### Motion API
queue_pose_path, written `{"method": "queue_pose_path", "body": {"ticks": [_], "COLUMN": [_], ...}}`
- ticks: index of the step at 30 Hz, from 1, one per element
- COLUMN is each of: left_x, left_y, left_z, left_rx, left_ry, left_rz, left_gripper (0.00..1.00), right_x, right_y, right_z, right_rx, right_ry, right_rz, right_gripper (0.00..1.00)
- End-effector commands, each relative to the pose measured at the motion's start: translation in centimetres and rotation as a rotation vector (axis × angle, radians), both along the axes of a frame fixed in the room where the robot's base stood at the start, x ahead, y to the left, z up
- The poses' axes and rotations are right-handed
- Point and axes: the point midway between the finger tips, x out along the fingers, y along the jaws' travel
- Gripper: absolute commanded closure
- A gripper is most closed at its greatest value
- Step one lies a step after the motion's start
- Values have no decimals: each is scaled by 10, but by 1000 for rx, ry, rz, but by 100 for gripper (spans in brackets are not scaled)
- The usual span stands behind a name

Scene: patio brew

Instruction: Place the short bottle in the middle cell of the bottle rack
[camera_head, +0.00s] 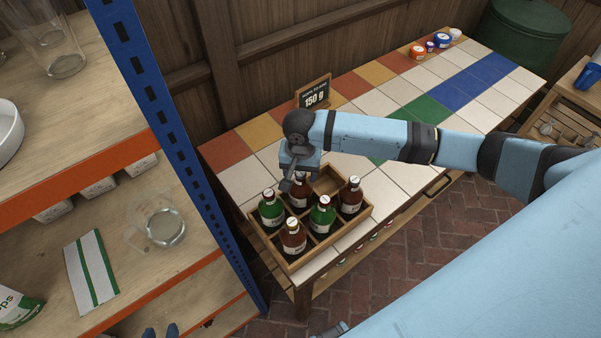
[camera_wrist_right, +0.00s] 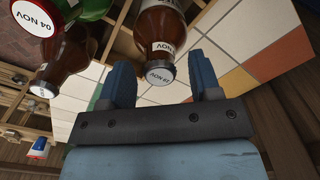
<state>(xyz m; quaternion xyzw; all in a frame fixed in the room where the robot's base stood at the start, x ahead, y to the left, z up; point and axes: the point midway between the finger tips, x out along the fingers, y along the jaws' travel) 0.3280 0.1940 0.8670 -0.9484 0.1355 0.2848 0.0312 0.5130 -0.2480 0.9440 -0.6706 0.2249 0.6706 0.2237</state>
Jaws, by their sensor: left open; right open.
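The wooden bottle rack (camera_head: 283,264) stands on the tiled table with several bottles in two rows of cells. A brown bottle (camera_head: 299,197) is in the middle cell of the back row. My right gripper (camera_head: 296,181) is over it, open; in the right wrist view the brown bottle (camera_wrist_right: 163,30) has its cap between or just beyond the fingertips. The front row holds a brown bottle (camera_head: 292,240), a green bottle (camera_head: 322,217) and a brown bottle (camera_head: 351,197). A green bottle (camera_head: 271,210) is at back left. The back-right cell (camera_head: 326,181) looks empty. My left gripper (camera_head: 161,331) is open at the bottom edge, mostly out of frame.
A chalkboard sign (camera_head: 314,93) stands behind the rack. Small jars (camera_head: 418,53) sit at the table's far end. A shelf unit with a blue post (camera_head: 165,120) and a glass jug (camera_head: 161,222) stands at left. The table's right half is clear.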

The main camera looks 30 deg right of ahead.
Motion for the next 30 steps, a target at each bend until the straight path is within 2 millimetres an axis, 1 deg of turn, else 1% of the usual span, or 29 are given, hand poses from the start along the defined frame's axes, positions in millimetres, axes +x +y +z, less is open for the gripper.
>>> {"method": "queue_pose_path", "body": {"ticks": [5,9,12,15,18,21,30], "left_x": [0,0,0,0,0,0,0], "left_y": [0,-1,-1,-2,-2,-2,-1], "left_z": [-2,-4,-4,-5,-5,-5,-6], "left_rx": [-1,-2,-2,-2,-2,-2,-2], "left_ry": [0,1,2,2,2,2,3], "left_rz": [0,-1,-2,-2,-2,-2,-2], "left_gripper": [57,57,57,57,57,57,57], "right_x": [1,1,1,1,0,0,0], "right_y": [0,1,1,1,1,1,1], "right_z": [34,64,84,99,108,113,114], "right_rx": [1,2,3,1,2,1,1], "right_ry": [-5,-4,-3,-3,-1,-1,-1], "right_rz": [0,0,1,0,0,0,0], "right_gripper": [42,42,42,42,42,42,42]}}
